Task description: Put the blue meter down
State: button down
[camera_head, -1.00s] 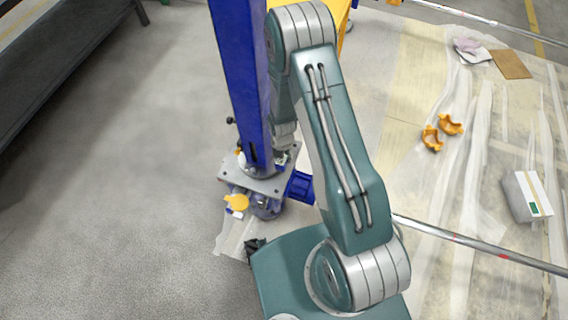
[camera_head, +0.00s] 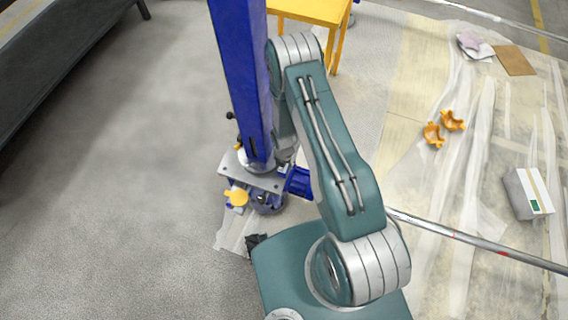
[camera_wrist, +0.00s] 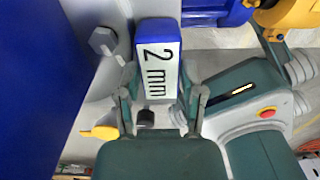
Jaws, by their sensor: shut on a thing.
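The blue meter (camera_wrist: 158,30) shows in the wrist view as a small blue block with a white face reading "2 mm". My gripper (camera_wrist: 158,82) is shut on it, with one finger on each side. Just left of the meter are a grey bolt head (camera_wrist: 103,41) and a pale metal plate. In the head view the meter and my gripper cannot be made out clearly behind my arm, near the base of the tall blue column (camera_head: 240,75). Whether the meter touches the plate I cannot tell.
The column stands on a jack with a grey plate (camera_head: 235,168) and a yellow cap (camera_head: 236,197). A yellow table (camera_head: 310,10) is behind. Orange clamps (camera_head: 433,134), a box (camera_head: 527,193) and a long rod (camera_head: 470,239) lie right. Floor at left is clear.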

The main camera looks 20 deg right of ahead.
jog(key=shift+c, duration=1)
grip_release()
jog(key=shift+f, duration=0.1)
